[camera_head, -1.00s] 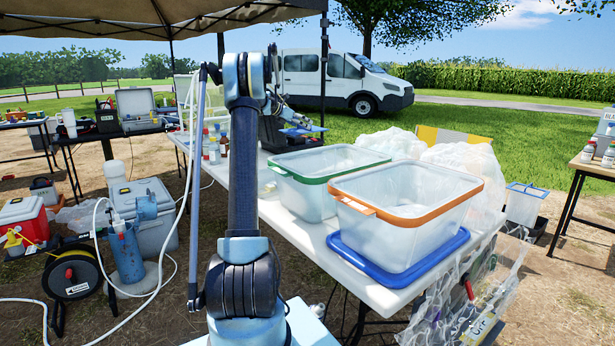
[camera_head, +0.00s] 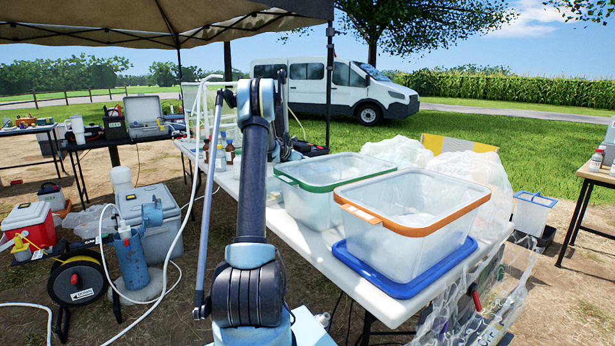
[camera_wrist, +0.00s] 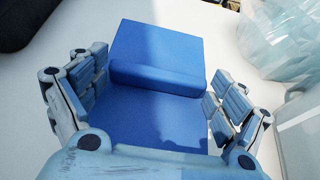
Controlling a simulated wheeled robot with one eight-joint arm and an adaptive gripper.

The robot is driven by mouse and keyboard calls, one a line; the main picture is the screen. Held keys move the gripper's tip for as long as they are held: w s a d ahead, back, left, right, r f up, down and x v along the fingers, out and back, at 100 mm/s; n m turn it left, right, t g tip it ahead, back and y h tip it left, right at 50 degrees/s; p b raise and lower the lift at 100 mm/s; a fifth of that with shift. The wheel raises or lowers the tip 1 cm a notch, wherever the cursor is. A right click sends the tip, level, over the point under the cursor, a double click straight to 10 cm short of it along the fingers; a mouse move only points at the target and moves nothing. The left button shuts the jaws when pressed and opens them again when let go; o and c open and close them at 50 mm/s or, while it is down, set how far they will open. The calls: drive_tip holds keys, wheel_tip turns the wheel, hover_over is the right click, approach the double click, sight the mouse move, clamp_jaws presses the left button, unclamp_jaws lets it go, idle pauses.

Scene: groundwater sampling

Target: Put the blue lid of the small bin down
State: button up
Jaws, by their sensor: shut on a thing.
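The blue lid (camera_wrist: 150,112) fills the middle of the wrist view, a flat blue plate with a raised bar across it. My gripper (camera_wrist: 160,75) has a finger on each side of the bar and is shut on the lid. The lid is over a white surface; I cannot tell whether it touches it. In the head view my arm hides the gripper and the lid. A small clear bin with a blue rim (camera_head: 533,211) stands at the right, beyond the table.
The white table (camera_head: 322,252) carries a green-rimmed bin (camera_head: 312,203) and an orange-rimmed bin (camera_head: 408,220) above a larger blue lid (camera_head: 402,284). Clear bags (camera_head: 462,172) lie behind. Bottles (camera_head: 222,158) stand at the table's far left. Bare white surface shows left of the held lid.

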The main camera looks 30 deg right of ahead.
drive_tip(key=shift+f, duration=2.15)
drive_tip(key=o, duration=0.8)
